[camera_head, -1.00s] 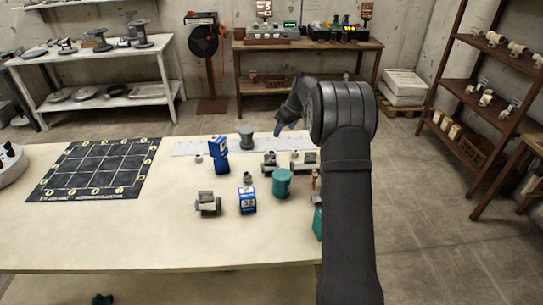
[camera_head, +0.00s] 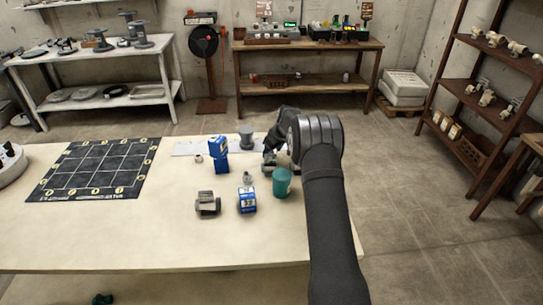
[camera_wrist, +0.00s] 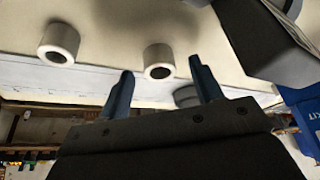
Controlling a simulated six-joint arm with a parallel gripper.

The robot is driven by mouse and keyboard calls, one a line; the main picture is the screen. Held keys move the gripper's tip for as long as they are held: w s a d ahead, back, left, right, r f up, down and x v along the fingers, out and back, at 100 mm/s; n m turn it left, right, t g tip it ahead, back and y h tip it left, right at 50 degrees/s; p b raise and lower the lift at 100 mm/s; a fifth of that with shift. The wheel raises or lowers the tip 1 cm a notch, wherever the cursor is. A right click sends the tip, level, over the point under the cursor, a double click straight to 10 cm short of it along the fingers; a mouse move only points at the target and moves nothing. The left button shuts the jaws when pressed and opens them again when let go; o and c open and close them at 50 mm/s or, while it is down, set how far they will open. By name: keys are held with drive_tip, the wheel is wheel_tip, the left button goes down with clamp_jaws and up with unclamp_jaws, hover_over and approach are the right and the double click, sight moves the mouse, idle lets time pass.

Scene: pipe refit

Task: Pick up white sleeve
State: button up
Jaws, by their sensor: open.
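Two white sleeves show in the wrist view, one (camera_wrist: 58,43) at the upper left and one (camera_wrist: 159,61) near the middle, each a short ring with a dark bore. My gripper (camera_wrist: 160,66) is open, its blue fingers apart, with the middle sleeve in line with the gap. I cannot tell whether that sleeve is between the fingers or beyond them. In the head view my gripper (camera_head: 268,154) is low over the back of the table, its fingertips partly hidden. My arm covers the area to its right.
A blue box (camera_head: 220,148) stands left of my gripper, with a grey cylinder (camera_head: 246,137) behind. A dark grid mat (camera_head: 95,170) lies left; the table's front is clear.

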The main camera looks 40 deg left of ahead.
drive_tip(key=shift+a+f, duration=0.2)
drive_tip(key=shift+f, duration=0.3)
drive_tip(key=c, duration=1.1)
drive_tip(key=shift+o, duration=0.2)
drive_tip(key=shift+r, duration=0.1)
